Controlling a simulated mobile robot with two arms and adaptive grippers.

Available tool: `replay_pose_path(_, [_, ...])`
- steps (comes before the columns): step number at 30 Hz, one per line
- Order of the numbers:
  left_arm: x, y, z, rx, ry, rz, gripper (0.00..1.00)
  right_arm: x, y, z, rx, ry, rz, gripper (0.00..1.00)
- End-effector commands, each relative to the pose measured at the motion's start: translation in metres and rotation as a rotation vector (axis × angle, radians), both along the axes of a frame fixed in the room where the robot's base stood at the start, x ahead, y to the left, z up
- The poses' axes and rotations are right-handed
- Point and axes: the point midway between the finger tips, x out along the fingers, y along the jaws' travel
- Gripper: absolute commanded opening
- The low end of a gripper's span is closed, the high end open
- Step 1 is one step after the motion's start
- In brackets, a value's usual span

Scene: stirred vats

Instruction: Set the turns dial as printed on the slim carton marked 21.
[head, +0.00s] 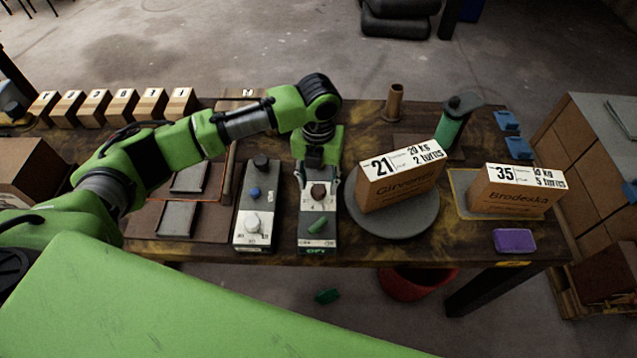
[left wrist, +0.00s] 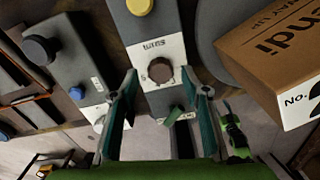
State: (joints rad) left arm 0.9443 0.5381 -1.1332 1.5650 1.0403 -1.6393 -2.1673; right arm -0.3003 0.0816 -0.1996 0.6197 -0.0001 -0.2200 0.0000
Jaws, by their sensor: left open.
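The slim carton marked 21 (head: 400,182) stands on a round grey plate (head: 432,222); its label reads 20 Kg and 2 turns. The turns dial is a brown knob (head: 319,190) on a grey control box; in the left wrist view the knob (left wrist: 160,70) sits beside the word "turns". My left gripper (head: 317,182) is open above that box. In the left wrist view its fingertips (left wrist: 159,78) lie on either side of the knob, apart from it; I cannot tell their height. The dial's pointer setting is too small to read. My right gripper is not in view.
A green switch (head: 318,226) sits in front of the knob. Another control box with a blue button (head: 255,193) and white knob (head: 252,222) stands to the left. A carton marked 35 (head: 517,196) and a purple block (head: 514,240) are at right.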

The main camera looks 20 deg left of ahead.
Motion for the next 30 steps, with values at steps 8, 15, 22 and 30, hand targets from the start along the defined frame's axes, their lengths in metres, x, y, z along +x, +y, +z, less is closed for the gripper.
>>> replay_pose_path(8, [0.000, 0.000, -0.017, 0.000, 0.000, -0.001, 0.42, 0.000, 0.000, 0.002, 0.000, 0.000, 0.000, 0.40])
replay_pose_path(15, [0.000, 0.000, -0.017, 0.000, 0.000, -0.001, 0.35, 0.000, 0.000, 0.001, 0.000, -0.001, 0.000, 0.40])
replay_pose_path(22, [0.000, 0.000, -0.016, 0.000, 0.000, -0.001, 0.04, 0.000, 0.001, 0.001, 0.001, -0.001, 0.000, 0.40])
replay_pose_path(30, [0.000, 0.000, -0.014, 0.000, 0.001, 0.038, 0.04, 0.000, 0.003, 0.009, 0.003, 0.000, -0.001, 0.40])
